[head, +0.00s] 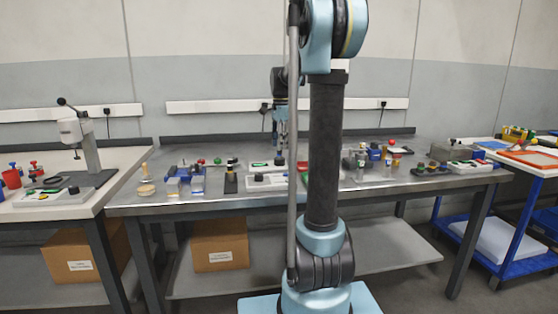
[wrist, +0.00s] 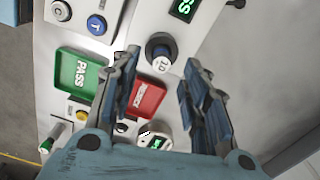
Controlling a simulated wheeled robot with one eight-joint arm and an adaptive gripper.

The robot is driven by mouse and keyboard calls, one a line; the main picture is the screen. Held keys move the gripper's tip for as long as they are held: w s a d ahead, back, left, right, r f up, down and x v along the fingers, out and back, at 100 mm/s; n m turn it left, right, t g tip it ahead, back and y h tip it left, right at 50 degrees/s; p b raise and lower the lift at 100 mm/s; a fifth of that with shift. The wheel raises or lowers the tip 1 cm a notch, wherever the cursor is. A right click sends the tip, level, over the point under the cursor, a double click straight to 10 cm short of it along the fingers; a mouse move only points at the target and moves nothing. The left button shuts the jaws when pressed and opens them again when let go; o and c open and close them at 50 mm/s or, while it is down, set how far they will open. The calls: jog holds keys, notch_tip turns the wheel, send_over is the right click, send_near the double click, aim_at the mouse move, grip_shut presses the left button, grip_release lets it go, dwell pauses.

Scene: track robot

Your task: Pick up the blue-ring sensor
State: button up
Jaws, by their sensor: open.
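Nothing is held, and I cannot tell the gap in depth.
On the bench (head: 220,203), blue blocks (head: 180,174) stand left and several small parts (head: 375,155) stand right. A press (head: 85,145) is far left.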

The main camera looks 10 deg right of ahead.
aim_at(279, 157)
jog(key=shift+a+f, duration=0.2)
jog(key=shift+f, duration=2)
grip_shut()
